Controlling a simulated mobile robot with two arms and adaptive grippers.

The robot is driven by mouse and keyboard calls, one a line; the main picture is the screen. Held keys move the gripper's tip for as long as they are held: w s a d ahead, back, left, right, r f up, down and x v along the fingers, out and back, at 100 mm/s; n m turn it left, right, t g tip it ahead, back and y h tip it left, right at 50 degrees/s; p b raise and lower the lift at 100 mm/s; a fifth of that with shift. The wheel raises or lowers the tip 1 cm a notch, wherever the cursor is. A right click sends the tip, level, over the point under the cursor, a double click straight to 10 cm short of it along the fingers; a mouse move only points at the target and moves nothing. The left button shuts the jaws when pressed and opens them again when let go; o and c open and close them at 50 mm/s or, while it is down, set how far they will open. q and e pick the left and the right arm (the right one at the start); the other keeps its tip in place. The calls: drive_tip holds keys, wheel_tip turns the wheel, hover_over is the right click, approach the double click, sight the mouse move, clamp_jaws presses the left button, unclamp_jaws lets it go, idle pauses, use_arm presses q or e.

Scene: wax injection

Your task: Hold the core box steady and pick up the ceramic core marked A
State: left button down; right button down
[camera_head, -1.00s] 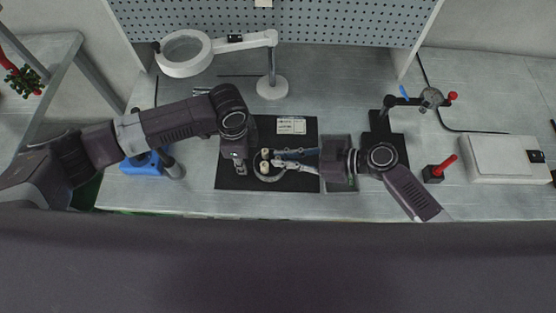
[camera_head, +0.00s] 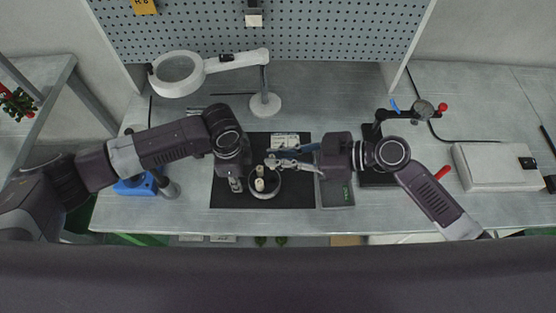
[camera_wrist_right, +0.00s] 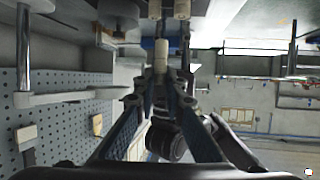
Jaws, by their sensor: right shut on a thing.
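The core box (camera_head: 278,190) looks like a round pale-rimmed container on the black mat, with two small cream ceramic cores, one (camera_head: 260,171) behind the other (camera_head: 259,185), in or over it. My right gripper (camera_head: 269,162) reaches in from the right, its fingertips at the box's far side. In the right wrist view, a cream cylindrical core (camera_wrist_right: 160,52) sits between its fingers, and another core (camera_wrist_right: 182,9) shows beyond. No letter is readable. My left gripper (camera_head: 236,185) points down at the box's left side; its jaws are too small to read, and contact is unclear.
A magnifier lamp (camera_head: 265,103) stands behind. A blue object (camera_head: 135,186) is at left. A dark stand (camera_head: 378,174) and a white case (camera_head: 490,165) are at right.

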use_arm(q)
drive_tip(key=c, duration=1.7)
unclamp_jaws()
drive_tip(key=shift+o, duration=0.2)
wheel_tip(320, 180, up, 12)
